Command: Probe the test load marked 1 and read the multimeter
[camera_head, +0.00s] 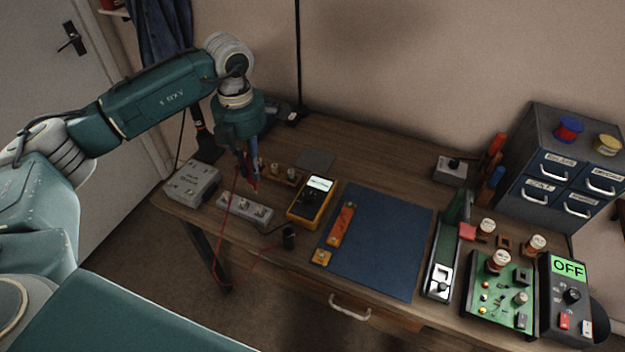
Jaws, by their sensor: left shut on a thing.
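My left gripper (250,182) is shut on a red probe (254,185) and holds it tip down over the left part of the workbench. A red lead hangs from it past the front edge. The yellow multimeter (297,211) lies right of the gripper, its screen lit but too small to read. A grey strip with several terminals (232,206) lies below the gripper, and a wooden block with several posts (291,181) lies behind. I cannot make out a mark 1 on either. My right gripper is not in view.
A blue mat (385,245) bears an orange strip (341,226). At the right are a green circuit board (490,312), a device reading OFF (569,267) and a drawer cabinet (539,150).

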